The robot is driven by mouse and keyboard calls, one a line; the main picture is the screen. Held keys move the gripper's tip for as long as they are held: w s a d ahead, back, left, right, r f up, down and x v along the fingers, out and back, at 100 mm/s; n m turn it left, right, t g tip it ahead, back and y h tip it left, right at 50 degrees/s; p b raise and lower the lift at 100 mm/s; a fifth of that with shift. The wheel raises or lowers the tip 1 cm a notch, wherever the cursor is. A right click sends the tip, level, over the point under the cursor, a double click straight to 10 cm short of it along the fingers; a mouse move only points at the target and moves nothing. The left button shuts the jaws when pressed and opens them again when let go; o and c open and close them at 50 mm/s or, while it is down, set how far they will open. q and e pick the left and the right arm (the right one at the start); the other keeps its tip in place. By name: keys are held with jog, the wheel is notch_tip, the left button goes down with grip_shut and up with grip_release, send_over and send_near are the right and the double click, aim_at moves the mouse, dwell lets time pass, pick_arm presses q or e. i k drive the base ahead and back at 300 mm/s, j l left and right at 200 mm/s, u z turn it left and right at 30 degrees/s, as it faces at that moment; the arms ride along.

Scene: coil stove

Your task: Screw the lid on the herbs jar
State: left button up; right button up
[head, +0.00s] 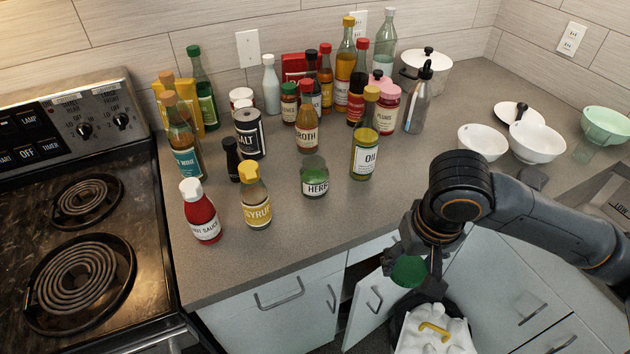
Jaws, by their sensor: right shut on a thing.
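The herbs jar (314,182) is a short glass jar with green contents and a white label. It stands upright on the counter, in front of the tall bottles and right of the syrup bottle. A round green lid (409,271) is held by my right gripper (414,276), which is shut on it. The gripper is to the right of and nearer than the jar, in front of the counter edge, and lid and jar are apart. My left gripper is not in view.
Syrup (256,199), hot sauce (200,214) and oil (365,140) bottles stand near the jar. The counter in front of the jar is bare. A cabinet door (371,306) hangs open below, beside a bin (440,335). The coil stove (80,270) is at left.

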aim_at(314, 175)
jog(key=l+u, duration=0.2)
jog(key=l, duration=0.25)
jog(key=l+u, duration=0.25)
jog(key=l, duration=0.2)
jog(key=k+l+u, duration=0.2)
jog(key=l, duration=0.2)
